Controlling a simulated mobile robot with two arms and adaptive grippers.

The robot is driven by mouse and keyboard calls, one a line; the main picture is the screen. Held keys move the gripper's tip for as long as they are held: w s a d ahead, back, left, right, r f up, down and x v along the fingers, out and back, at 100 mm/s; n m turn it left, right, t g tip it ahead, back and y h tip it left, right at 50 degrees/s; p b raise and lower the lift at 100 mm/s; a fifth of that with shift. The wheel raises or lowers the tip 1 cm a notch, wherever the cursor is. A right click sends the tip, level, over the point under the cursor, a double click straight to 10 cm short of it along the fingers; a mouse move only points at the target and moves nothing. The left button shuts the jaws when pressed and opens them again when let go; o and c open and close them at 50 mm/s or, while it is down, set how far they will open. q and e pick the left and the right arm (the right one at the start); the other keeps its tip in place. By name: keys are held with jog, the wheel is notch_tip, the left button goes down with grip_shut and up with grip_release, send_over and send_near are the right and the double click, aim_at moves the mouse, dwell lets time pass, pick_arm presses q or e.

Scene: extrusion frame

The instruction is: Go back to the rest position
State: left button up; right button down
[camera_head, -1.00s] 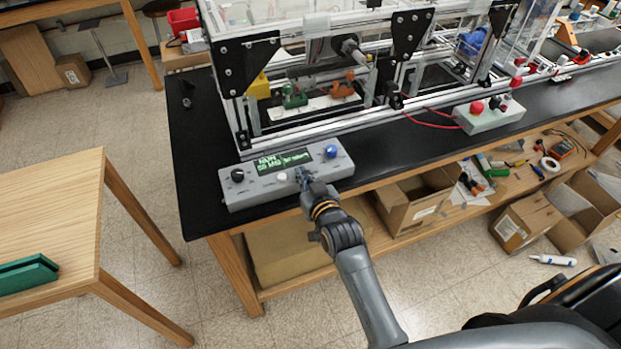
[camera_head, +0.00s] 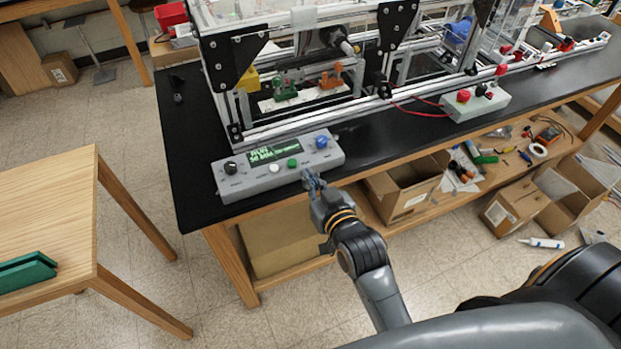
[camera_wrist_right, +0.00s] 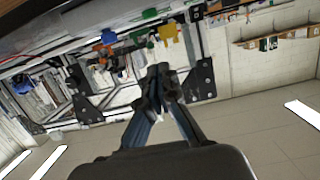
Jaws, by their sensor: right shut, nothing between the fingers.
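My right gripper (camera_head: 312,181) is shut and empty. In the head view it is just in front of the grey control box, near the bench's front edge, and appears apart from it. Its closed fingers also show in the right wrist view (camera_wrist_right: 160,88). The grey control box (camera_head: 240,182) sits on the black bench top, with a lit green display (camera_head: 274,152), a black knob (camera_head: 230,167), a white button, a green button (camera_head: 292,163) and a blue knob (camera_head: 321,142). My left gripper is not in view.
The aluminium extrusion frame (camera_head: 300,127) stands on the black bench (camera_head: 182,150) behind the box. A grey box with red buttons (camera_head: 480,109) is to the right. Cardboard boxes (camera_head: 405,197) sit on the shelf below. A wooden table (camera_head: 60,215) is at left; floor between is clear.

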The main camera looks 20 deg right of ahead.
jog(key=shift+w, duration=0.1)
dwell(0.3)
jog(key=s+a+f+g+b, duration=0.15)
jog(key=s+f, duration=0.25)
jog(key=f, duration=0.8)
jog(key=s+f+n+g, duration=0.1)
jog(key=s+f+g, duration=0.2)
jog(key=f, duration=0.9)
jog(key=s+a+f+g+b, duration=0.1)
jog(key=s+f+g, duration=0.25)
jog(key=f, duration=0.75)
jog(key=s+d+f+g, duration=0.2)
jog(key=s+f, duration=0.5)
jog(key=s, duration=0.3)
jog(key=s+d+f+g+b, duration=0.1)
jog(key=s+d+f+g, duration=0.1)
jog(key=s+f, duration=0.5)
jog(key=s+d+f+n+g, duration=0.1)
jog(key=s+d+f, duration=0.3)
jog(key=s, duration=0.9)
notch_tip(320, 180, down, 4)
jog(key=shift+s+d+r+g+h+b, duration=0.15)
jog(key=shift+s+d+g+h+b, duration=0.15)
jog(key=shift+g, duration=0.4)
